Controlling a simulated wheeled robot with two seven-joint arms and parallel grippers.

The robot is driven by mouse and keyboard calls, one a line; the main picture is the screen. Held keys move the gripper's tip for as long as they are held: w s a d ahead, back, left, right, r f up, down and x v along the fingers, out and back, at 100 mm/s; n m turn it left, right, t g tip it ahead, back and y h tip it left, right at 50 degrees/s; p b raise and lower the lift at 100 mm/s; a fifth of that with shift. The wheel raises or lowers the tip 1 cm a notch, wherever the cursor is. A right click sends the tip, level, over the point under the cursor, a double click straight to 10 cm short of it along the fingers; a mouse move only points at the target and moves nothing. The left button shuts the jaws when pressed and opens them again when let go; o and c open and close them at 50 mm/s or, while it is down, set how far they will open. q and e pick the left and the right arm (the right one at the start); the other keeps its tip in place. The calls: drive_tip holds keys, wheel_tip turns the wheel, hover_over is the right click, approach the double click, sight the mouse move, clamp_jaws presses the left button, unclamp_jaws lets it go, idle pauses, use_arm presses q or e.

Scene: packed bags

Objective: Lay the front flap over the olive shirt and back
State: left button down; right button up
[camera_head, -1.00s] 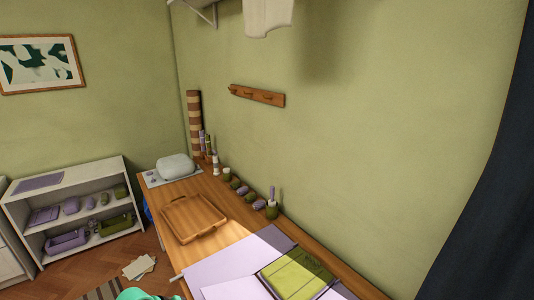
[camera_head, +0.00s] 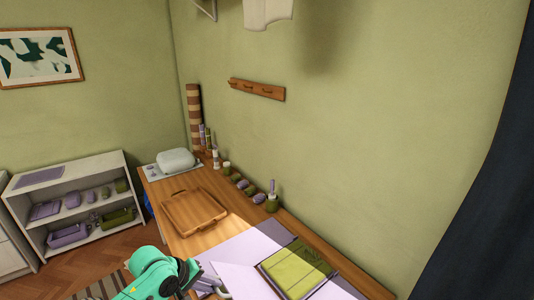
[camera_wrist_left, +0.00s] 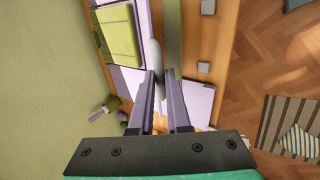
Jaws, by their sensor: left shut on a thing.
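The folded olive shirt (camera_head: 296,268) lies on lavender cloth on the table, and also shows at the upper left in the left wrist view (camera_wrist_left: 118,38). The front flap (camera_head: 240,282) is a pale lavender panel on the near side of the shirt. The lavender back (camera_head: 238,250) lies flat beside the shirt. My left gripper (camera_head: 218,290) is low in the head view at the flap's near edge. In the left wrist view its fingers (camera_wrist_left: 161,76) are shut around a pale rounded piece (camera_wrist_left: 156,55) at that edge; the grip itself is partly hidden. My right gripper is not in view.
A wooden tray (camera_head: 194,212) lies on the table beyond the cloth. Several small green and lavender items, among them a green pot (camera_head: 272,204), line the wall side. A grey rounded bundle (camera_head: 175,160) is at the far end. A small grey block (camera_wrist_left: 204,67) is near the table edge.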

use_arm(q)
drive_tip(key=shift+w+d+r, duration=0.35)
drive_tip(key=shift+d+r, duration=0.1)
drive_tip(key=shift+r, duration=0.15)
drive_tip(key=shift+w+d+r, duration=0.7)
drive_tip(key=shift+d+r, duration=0.2)
drive_tip(key=shift+w+d+r, duration=0.65)
drive_tip(key=shift+d+r, duration=0.25)
drive_tip(key=shift+w+d+r, duration=0.45)
drive_tip(key=shift+w+d, duration=0.1)
drive_tip(key=shift+d, duration=0.15)
drive_tip(key=shift+w+d+r, duration=0.45)
drive_tip(key=shift+w+d, duration=0.05)
drive_tip(key=shift+d, duration=0.2)
drive_tip(key=shift+w+d+r, duration=0.45)
drive_tip(key=shift+w+d, duration=0.1)
drive_tip(key=shift+d, duration=0.15)
drive_tip(key=shift+r, duration=0.1)
drive_tip(key=shift+w+d+r, duration=0.25)
drive_tip(key=shift+w+d, duration=0.3)
drive_tip(key=shift+d, duration=0.2)
drive_tip(key=shift+w+d+r, duration=0.2)
drive_tip(key=shift+w+d, duration=0.35)
drive_tip(key=shift+d, duration=0.15)
drive_tip(key=shift+w+d+r, duration=0.25)
drive_tip(key=shift+w+d, duration=0.3)
drive_tip(key=shift+d, duration=0.2)
